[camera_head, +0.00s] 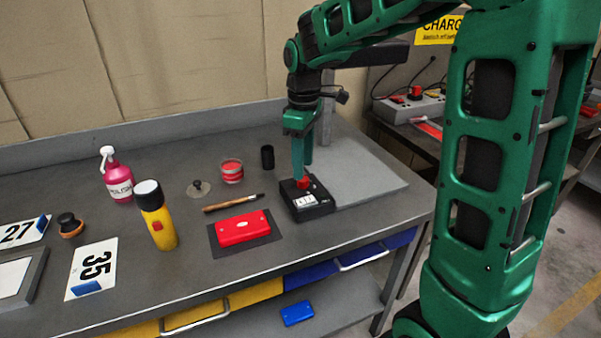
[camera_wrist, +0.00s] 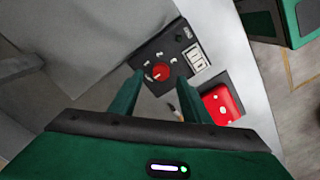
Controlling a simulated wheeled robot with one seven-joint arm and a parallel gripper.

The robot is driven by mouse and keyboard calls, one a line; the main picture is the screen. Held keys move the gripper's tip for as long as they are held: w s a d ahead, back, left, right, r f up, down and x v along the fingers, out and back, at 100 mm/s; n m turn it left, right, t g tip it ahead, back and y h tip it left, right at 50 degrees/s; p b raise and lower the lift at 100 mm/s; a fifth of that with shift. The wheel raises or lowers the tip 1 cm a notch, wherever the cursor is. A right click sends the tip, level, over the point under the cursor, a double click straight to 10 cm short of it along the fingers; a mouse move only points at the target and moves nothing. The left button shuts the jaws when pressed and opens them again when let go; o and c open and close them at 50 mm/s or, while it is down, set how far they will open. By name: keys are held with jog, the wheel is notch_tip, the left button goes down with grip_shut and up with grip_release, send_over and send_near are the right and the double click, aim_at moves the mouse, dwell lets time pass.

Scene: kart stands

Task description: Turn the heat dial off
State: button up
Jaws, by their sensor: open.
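The heat dial (camera_head: 303,183) is a red knob on top of a black box (camera_head: 312,205) that stands on the grey workbench. In the wrist view the dial (camera_wrist: 160,72) shows a pale pointer mark, and the black box (camera_wrist: 193,59) carries white markings and a white label panel. My gripper (camera_head: 302,172) points straight down right above the dial. In the wrist view my gripper (camera_wrist: 158,84) has its fingers apart, one on each side of the dial. I cannot tell whether the fingers touch it. The far finger partly hides the box.
A red case (camera_head: 242,229) on a dark mat, a brush (camera_head: 233,202), a red-lidded jar (camera_head: 231,170) and a black cup (camera_head: 267,157) stand near the box. A yellow bottle (camera_head: 158,220) is farther left. A grey board (camera_head: 365,183) lies clear to the right.

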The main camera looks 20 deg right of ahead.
notch_tip(320, 180, up, 7)
jog(key=shift+f, duration=0.15)
dwell(0.5)
jog(key=s+d+f+m+t, duration=0.1)
jog(key=s+f+m+t, duration=0.1)
jog(key=s+f+m, duration=0.4)
jog(key=s+d+f+m+t, duration=0.1)
jog(key=s+d+m+t, duration=0.15)
jog(key=s, duration=0.45)
jog(key=s+d+f+m+g, duration=0.1)
jog(key=s+d+m+g, duration=0.1)
jog(key=s+d, duration=0.3)
jog(key=s+d+f+m+g, duration=0.1)
jog(key=s+d+m, duration=0.4)
jog(key=s, duration=0.7)
jog(key=shift+g, duration=0.85)
